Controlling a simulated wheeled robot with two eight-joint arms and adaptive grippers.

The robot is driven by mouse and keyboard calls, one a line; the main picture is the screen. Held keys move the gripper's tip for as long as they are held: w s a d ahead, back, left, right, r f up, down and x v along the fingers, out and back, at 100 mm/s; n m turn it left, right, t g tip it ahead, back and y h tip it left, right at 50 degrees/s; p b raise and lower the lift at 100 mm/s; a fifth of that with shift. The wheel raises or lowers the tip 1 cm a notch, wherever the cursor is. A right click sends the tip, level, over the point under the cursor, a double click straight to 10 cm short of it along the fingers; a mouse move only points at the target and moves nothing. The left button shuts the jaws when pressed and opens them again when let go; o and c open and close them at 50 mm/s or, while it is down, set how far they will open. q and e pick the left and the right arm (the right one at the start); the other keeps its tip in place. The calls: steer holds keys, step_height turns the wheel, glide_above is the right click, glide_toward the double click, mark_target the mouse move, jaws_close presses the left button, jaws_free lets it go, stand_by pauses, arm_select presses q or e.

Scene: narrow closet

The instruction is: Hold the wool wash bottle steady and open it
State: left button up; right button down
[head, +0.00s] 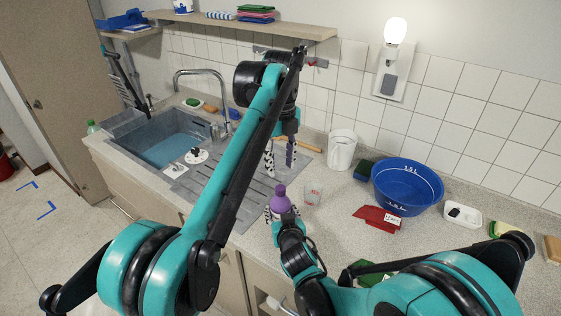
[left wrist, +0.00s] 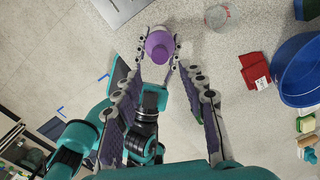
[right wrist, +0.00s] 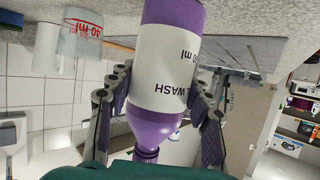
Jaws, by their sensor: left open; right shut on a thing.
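The purple wool wash bottle (head: 280,199) with a white label stands upright near the front edge of the counter, beside the drainboard. My right gripper (head: 282,214) is shut around its body. In the right wrist view the bottle (right wrist: 165,70) appears upside down between the fingers, its purple cap (right wrist: 147,154) toward the picture's bottom. My left gripper (head: 280,164) is open above the bottle, fingers pointing down, touching nothing. In the left wrist view the bottle (left wrist: 159,45) is seen from above, beyond the open fingers. Whether the base touches the counter is hidden.
A clear measuring cup (head: 313,196) stands close to the bottle's right. A red cloth or packet (head: 377,219) and a blue basin (head: 407,186) lie farther right. A white cup (head: 342,150) is behind. The sink (head: 163,140) and faucet (head: 203,84) are left.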

mark_target(281, 187)
arm_select(q)
steer(key=shift+f, duration=4)
